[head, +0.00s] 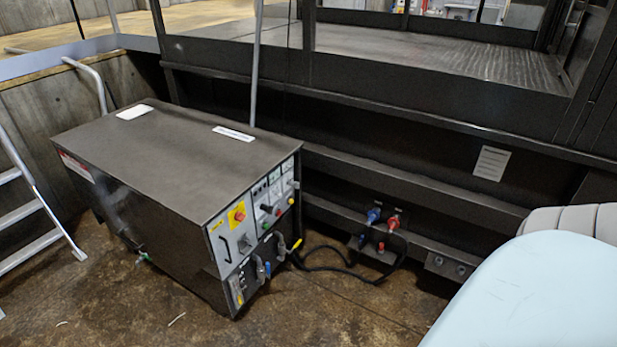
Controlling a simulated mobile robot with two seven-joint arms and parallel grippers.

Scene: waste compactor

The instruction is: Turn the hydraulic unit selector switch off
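The hydraulic unit (150,160) is a dark grey box-shaped cabinet standing on the floor left of centre. Its control panel (222,235) is on the end face, turned toward the right and seen at an angle. The panel bears a red knob on a yellow plate (239,214), a grey switch-like part (244,244) below it, and several small knobs and lamps farther right. Which one is the selector switch, and its position, is too small to tell. Neither of my grippers is in view.
Black hoses (325,268) run from the cabinet to red and blue couplings (380,222) on the dark machine frame (420,160). A metal ladder (35,220) stands at the left. Brown floor (310,315) in front of the panel is open.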

